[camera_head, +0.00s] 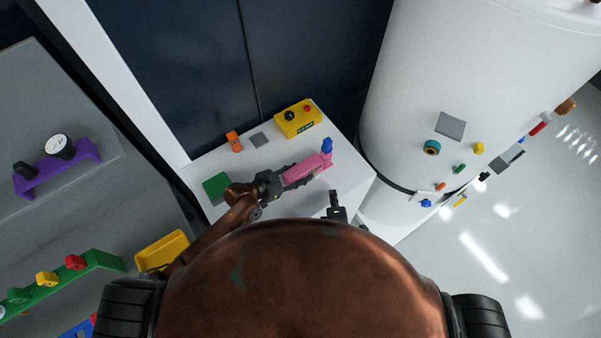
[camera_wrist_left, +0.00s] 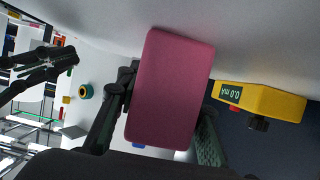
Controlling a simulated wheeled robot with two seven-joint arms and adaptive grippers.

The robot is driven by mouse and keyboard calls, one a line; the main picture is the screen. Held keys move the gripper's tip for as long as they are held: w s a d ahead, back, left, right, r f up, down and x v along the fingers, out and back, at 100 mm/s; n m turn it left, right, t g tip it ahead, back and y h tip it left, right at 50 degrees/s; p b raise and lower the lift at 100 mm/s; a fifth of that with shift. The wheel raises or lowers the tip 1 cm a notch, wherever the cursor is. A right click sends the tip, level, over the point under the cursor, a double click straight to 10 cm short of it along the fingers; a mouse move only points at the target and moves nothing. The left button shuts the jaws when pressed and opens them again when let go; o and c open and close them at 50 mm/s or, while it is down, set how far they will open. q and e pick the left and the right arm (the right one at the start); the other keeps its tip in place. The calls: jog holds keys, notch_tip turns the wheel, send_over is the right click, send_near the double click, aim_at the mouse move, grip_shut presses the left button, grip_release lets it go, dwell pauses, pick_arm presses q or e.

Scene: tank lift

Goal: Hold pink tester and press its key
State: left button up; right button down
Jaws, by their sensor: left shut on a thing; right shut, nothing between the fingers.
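The pink tester (camera_head: 302,170) is held above the white cabinet top by my left gripper (camera_head: 272,183). In the left wrist view the pink tester (camera_wrist_left: 170,90) fills the middle, with the left gripper's fingers (camera_wrist_left: 160,125) shut on either side of it. I cannot make out its key in either view. A blue piece (camera_head: 326,146) shows at the tester's far end; I cannot tell whether it belongs to it. My right gripper (camera_head: 336,205) is shut and empty, below and right of the tester, apart from it. It also shows at the left of the left wrist view (camera_wrist_left: 45,68).
A yellow meter (camera_head: 298,119), reading 0.0 mA in the left wrist view (camera_wrist_left: 262,100), stands at the cabinet's back. An orange piece (camera_head: 234,141), a grey pad (camera_head: 259,139) and a green block (camera_head: 215,188) sit nearby. A large white tank (camera_head: 440,90) stands at right.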

pick_arm(q)
jog(key=o, duration=1.4)
jog(key=shift+o, duration=0.2)
jog(key=shift+s+a, duration=0.1)
